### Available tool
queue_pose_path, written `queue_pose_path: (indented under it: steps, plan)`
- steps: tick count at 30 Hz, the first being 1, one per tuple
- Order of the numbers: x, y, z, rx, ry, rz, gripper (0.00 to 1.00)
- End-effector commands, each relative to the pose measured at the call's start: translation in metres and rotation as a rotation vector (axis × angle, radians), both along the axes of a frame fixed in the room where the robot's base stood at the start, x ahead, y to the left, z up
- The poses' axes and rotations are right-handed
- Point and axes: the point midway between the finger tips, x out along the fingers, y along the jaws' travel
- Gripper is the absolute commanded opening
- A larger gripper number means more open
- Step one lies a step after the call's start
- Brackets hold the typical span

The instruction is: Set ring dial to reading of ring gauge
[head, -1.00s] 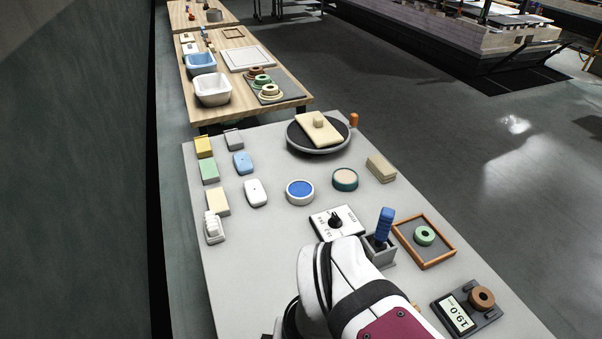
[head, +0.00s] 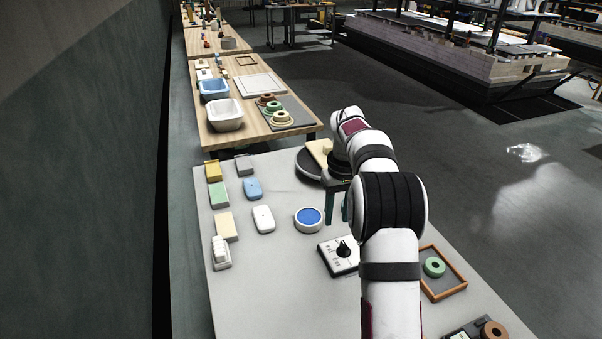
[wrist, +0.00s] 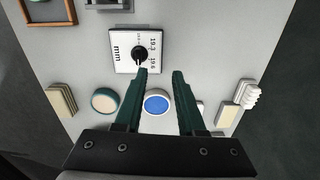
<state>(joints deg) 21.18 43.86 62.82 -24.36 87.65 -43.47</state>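The ring dial is a white plate (head: 333,263) with a black knob (head: 343,248). In the wrist view the plate (wrist: 122,61) shows "mm" and small numbers that look like 19.3 and 19.6; the knob (wrist: 139,54) stands at its middle, its exact setting unclear. The ring gauge (head: 459,335), a dark device with a brown ring (head: 493,332), is cut off at the bottom of the head view; its display is not readable now. A second ago it appeared to read 19.0. My gripper (head: 338,204) is open and empty above the table, its fingertips (wrist: 161,73) just beside the dial plate in the wrist view.
A blue round pad (head: 309,217) lies left of my gripper. A turntable (head: 308,163) is behind it, partly hidden by my arm. A wooden frame with a green ring (head: 434,267) is at right. Several blocks line the left edge. The front left table (head: 265,310) is clear.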

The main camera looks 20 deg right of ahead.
Motion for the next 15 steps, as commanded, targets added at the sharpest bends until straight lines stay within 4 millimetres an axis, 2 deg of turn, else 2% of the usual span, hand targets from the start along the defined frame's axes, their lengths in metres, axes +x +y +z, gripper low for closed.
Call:
queue_pose_path:
  steps: [1, 4, 7, 15]
  plan:
    - [0.010, -0.018, -0.019, -0.007, 0.004, 0.018, 0.39]
    - [0.019, -0.040, -0.040, -0.018, 0.003, 0.053, 0.39]
    - [0.022, -0.046, -0.048, -0.022, 0.003, 0.065, 0.39]
    - [0.022, -0.046, -0.065, -0.022, 0.003, 0.067, 0.39]
